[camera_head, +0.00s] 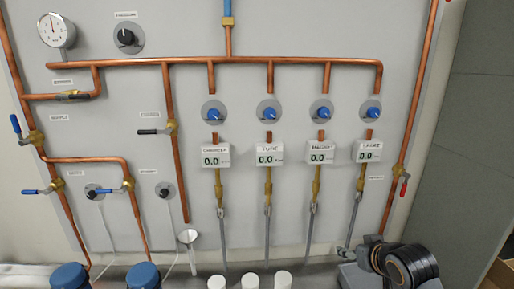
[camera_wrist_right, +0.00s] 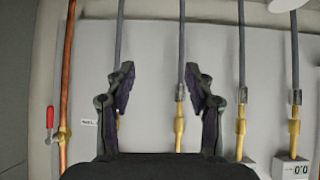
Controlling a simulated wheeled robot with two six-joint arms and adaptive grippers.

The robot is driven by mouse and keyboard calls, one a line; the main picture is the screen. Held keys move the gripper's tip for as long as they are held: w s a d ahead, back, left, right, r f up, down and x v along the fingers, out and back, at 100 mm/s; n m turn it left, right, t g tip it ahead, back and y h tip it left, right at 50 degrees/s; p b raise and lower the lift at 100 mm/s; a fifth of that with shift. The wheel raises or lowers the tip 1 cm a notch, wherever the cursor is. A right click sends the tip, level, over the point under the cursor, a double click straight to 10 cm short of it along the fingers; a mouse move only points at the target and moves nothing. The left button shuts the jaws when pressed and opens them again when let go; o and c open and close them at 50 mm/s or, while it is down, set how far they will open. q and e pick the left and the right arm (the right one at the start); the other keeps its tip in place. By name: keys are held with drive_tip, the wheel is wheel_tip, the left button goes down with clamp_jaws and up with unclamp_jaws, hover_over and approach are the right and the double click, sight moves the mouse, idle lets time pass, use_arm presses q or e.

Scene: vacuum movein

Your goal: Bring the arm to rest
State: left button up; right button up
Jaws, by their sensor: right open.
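My right gripper (camera_wrist_right: 160,82) shows in the right wrist view. Its two dark fingers stand apart, and nothing is held between them. Behind the fingers are the grey wall panel (camera_wrist_right: 150,40) and a grey hose with a brass fitting (camera_wrist_right: 179,125), seen upside down. The fitting shows in the gap, beside the right-hand finger. I cannot tell how far the fingers are from the panel. In the head view I cannot make out the right gripper's fingers. My left gripper is in neither view.
Copper pipes (camera_head: 225,61) cross the panel, with several blue knobs (camera_head: 268,112) and 0.0 displays (camera_head: 270,154). A red valve handle (camera_head: 404,187) is at right. Blue round tops (camera_head: 143,275) and white caps (camera_head: 249,281) stand below. A black ribbed cylinder (camera_head: 412,262) sits lower right.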

drive_tip(key=s+a+f+g+h, duration=0.1)
drive_tip(key=s+f+g, duration=0.2)
drive_tip(key=s+f, duration=0.75)
drive_tip(key=s+a+f+g, duration=0.1)
drive_tip(key=s+f+g, duration=0.2)
drive_tip(key=s+f, duration=0.8)
drive_tip(key=s+d+f+g, duration=0.1)
drive_tip(key=s+f, duration=0.2)
drive_tip(key=f, duration=0.8)
drive_tip(key=s+d+f+g, duration=0.1)
drive_tip(key=s+f, duration=0.1)
drive_tip(key=f, duration=1)
drive_tip(key=s+d+f+b, duration=0.1)
drive_tip(key=s+f, duration=1.7)
drive_tip(key=s, duration=0.1)
drive_tip(key=shift+s+d+m+g, duration=0.2)
drive_tip(key=shift+d+m+g, duration=0.1)
drive_tip(key=shift+g, duration=0.1)
drive_tip(key=shift+c, duration=0.4)
